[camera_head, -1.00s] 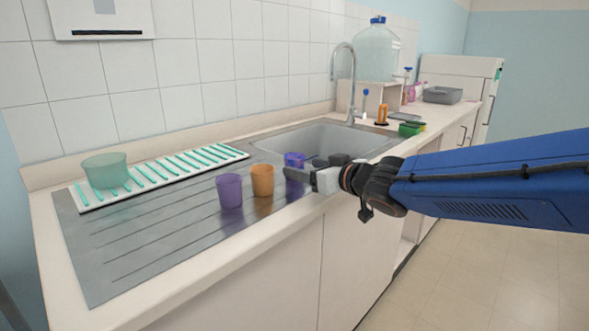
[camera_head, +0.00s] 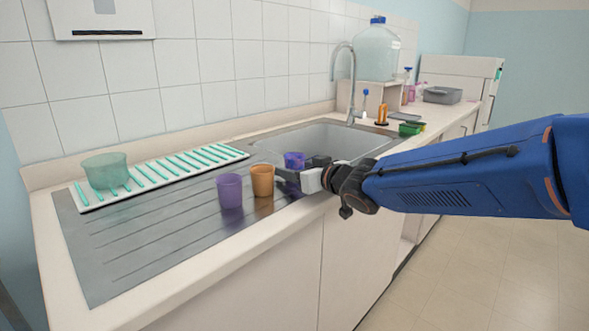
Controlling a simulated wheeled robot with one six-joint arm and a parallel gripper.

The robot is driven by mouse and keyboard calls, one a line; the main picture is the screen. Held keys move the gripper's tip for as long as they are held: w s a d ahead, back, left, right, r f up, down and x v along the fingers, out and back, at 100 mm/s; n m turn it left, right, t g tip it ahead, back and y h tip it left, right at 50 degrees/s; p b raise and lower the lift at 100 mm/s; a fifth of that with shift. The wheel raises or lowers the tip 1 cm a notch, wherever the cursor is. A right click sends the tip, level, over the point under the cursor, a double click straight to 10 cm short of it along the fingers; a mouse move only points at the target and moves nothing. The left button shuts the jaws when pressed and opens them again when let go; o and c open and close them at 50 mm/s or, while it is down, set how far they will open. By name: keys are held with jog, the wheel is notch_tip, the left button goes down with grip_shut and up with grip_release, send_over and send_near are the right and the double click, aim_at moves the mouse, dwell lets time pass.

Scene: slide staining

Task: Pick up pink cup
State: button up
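No cup in view is clearly pink. A purple cup (camera_head: 229,191) stands upright on the steel drainboard, with an orange cup (camera_head: 262,181) close to its right. A third, blue-purple cup (camera_head: 294,160) stands right of the orange one; my gripper's near finger hides its lower part. My gripper (camera_head: 301,170) reaches in from the right at cup height. Its two dark fingers look apart, the near one in front of the blue-purple cup and the far one at its right. I cannot tell whether they touch the cup. The near fingertip lies close to the orange cup.
A translucent green bowl (camera_head: 105,171) sits on a white rack with teal bars (camera_head: 88,203) at the back left. The sink (camera_head: 335,138) and tap (camera_head: 352,90) are behind my gripper. The front left of the drainboard (camera_head: 140,255) is clear.

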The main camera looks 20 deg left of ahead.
jog(key=c, duration=0.7)
jog(key=shift+r, duration=0.1)
